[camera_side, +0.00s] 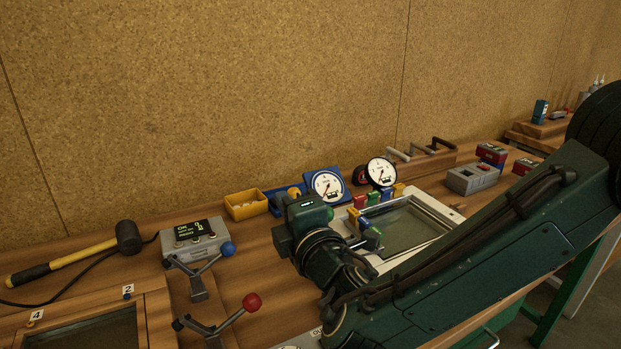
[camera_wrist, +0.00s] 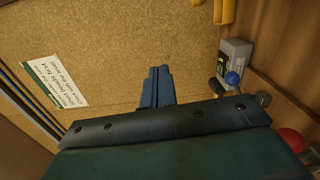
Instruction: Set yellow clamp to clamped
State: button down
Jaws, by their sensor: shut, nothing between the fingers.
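Several small coloured clamps line the white-edged glass frame (camera_side: 447,207) in the side view. A yellow piece (camera_side: 398,190) stands at its back edge, next to green, blue and red ones. Another yellow piece (camera_side: 353,214) is at the frame's left edge, close behind my wrist. I cannot tell which is the yellow clamp, or its state. In the wrist view my gripper (camera_wrist: 157,72) has its blue fingers together, empty, aimed at the corkboard wall and touching nothing. In the side view my wrist is left of the frame, and the fingertips cannot be made out.
Levers with a blue knob (camera_side: 228,249) and a red knob (camera_side: 252,302) stand left of my wrist. Behind are a control box (camera_side: 194,237), a yellow bin (camera_side: 246,205) and two gauges (camera_side: 327,186). A mallet (camera_side: 128,237) lies far left. My forearm hides the frame's front.

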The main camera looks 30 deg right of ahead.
notch_tip(320, 180, down, 8)
jog(key=shift+w, duration=0.15)
jog(key=w+d, duration=0.4)
jog(key=w, duration=0.6)
jog(key=shift+w+d+r, duration=0.15)
jog(key=shift+w+d, duration=0.05)
jog(key=shift+d, duration=0.05)
dwell(0.6)
jog(key=shift+d+r, duration=0.25)
jog(key=shift+d, duration=0.15)
jog(key=shift+a, duration=0.15)
